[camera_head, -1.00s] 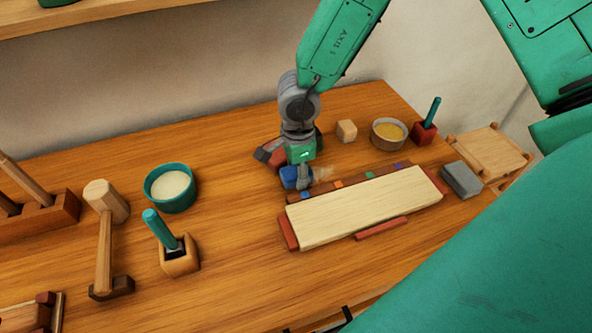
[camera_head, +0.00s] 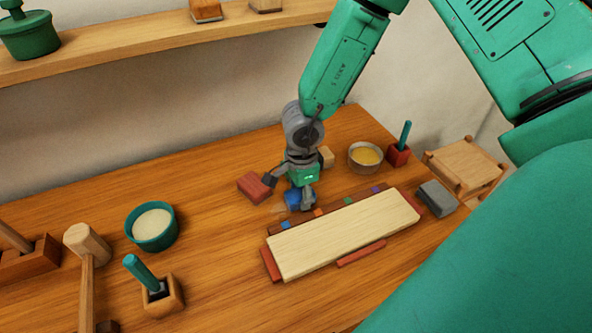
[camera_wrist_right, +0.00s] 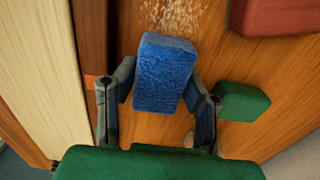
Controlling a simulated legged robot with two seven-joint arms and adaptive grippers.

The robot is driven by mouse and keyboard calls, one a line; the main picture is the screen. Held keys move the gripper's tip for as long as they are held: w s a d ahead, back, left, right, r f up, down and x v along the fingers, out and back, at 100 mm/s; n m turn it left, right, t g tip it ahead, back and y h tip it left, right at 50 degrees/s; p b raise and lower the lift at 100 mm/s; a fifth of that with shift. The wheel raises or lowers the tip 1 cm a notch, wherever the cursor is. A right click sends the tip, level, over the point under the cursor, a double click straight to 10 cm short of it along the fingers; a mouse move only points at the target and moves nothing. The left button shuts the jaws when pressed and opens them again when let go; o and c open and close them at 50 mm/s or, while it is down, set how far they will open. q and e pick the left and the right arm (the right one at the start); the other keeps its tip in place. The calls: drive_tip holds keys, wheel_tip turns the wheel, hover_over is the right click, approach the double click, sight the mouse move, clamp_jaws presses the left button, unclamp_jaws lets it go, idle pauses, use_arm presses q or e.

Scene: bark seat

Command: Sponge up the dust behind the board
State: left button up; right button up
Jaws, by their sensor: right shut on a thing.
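My right gripper (camera_head: 298,202) is shut on a blue sponge (camera_head: 291,199), low over the table behind the board. In the right wrist view the blue sponge (camera_wrist_right: 163,73) sits between the two fingers. The pale board (camera_head: 345,236) lies on the table with a dark strip of coloured tiles (camera_head: 340,205) along its back edge. Pale dust (camera_wrist_right: 168,18) lies on the wood just beyond the sponge in the wrist view. It shows faintly left of the sponge in the head view (camera_head: 278,210). My left gripper is out of view.
A red block (camera_head: 254,187) lies left of my right gripper. A green block (camera_wrist_right: 241,101) is close by one finger. A wooden block (camera_head: 326,157), yellow-filled bowl (camera_head: 365,156) and grey block (camera_head: 437,198) stand to the right. A teal bowl (camera_head: 152,226) stands left.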

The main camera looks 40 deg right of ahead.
sight(281, 209)
drive_tip(key=shift+w+a, duration=0.1)
drive_tip(key=shift+a, duration=0.25)
drive_tip(key=shift+w+a, duration=0.15)
drive_tip(key=shift+a, duration=0.5)
drive_tip(key=shift+w+a+p, duration=0.15)
drive_tip(key=shift+w+a, duration=0.05)
drive_tip(key=shift+a, duration=0.55)
drive_tip(key=shift+w+a+p, duration=0.15)
drive_tip(key=shift+a, duration=0.6)
drive_tip(key=shift+s+d+p, duration=0.15)
drive_tip(key=shift+d+p, duration=0.15)
drive_tip(key=shift+d, duration=0.4)
drive_tip(key=shift+s+d+p, duration=0.1)
drive_tip(key=shift+d+p, duration=0.2)
drive_tip(key=shift+d, duration=0.4)
drive_tip(key=shift+s+d+p, duration=0.15)
drive_tip(key=shift+d+p, duration=0.15)
drive_tip(key=shift+d, duration=0.35)
drive_tip(key=shift+s+d+p, duration=0.15)
drive_tip(key=shift+d+p, duration=0.15)
drive_tip(key=shift+d, duration=0.3)
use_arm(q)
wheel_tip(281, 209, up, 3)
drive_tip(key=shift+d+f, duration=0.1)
use_arm(e)
drive_tip(key=shift+a, duration=0.15)
